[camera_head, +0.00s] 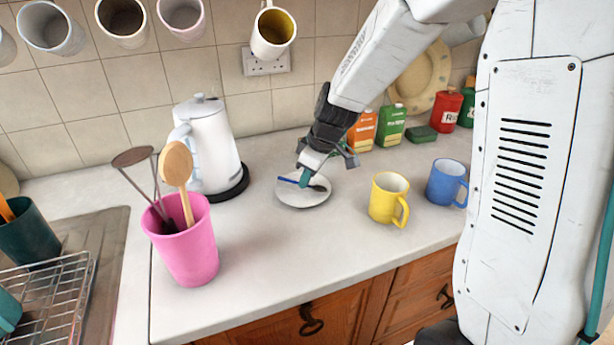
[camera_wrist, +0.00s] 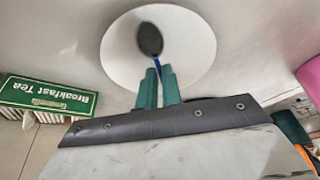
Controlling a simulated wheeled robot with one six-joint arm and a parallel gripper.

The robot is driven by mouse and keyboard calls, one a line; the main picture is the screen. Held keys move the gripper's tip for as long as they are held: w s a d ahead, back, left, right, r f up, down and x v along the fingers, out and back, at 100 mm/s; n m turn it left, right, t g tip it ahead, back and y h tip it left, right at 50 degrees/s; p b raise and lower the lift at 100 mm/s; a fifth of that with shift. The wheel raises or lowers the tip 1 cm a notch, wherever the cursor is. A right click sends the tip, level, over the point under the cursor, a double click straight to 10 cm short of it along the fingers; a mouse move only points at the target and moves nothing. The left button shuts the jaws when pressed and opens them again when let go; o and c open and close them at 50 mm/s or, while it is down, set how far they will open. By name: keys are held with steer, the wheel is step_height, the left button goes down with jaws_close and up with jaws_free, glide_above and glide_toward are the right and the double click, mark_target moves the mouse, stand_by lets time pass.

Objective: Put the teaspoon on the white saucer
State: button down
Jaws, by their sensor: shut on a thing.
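The teaspoon has a dark bowl (camera_wrist: 150,39) and a blue handle (camera_head: 287,180). The white saucer (camera_head: 303,199) lies on the counter in front of the kettle; it also shows in the wrist view (camera_wrist: 190,62). My gripper (camera_head: 305,179), with teal fingers (camera_wrist: 158,88), is shut on the spoon's blue handle. The spoon's bowl appears over the saucer in both views. I cannot tell whether the spoon touches the saucer or hangs just above it. The fingers hide part of the handle.
A white kettle (camera_head: 207,140) stands behind left and a pink utensil pot (camera_head: 190,245) front left. A yellow mug (camera_head: 384,202) and a blue mug (camera_head: 443,184) stand to the right. Orange (camera_head: 363,130) and green (camera_head: 391,126) boxes stand behind. Counter in front of the saucer is clear.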

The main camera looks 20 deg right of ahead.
steer(key=shift+f, duration=0.45)
steer(key=c, duration=1.6)
jaws_free()
steer(key=shift+o, duration=0.2)
steer(key=shift+r, duration=0.1)
steer(key=shift+r, duration=0.4)
steer(key=v, duration=1.2)
steer(key=s+r+m+g+h, duration=0.1)
steer(key=s+m, duration=0.8)
steer(key=s, duration=1.9)
steer(key=shift+r+h, duration=0.7)
steer(key=shift+h, duration=0.2)
steer(key=shift+s, duration=0.1)
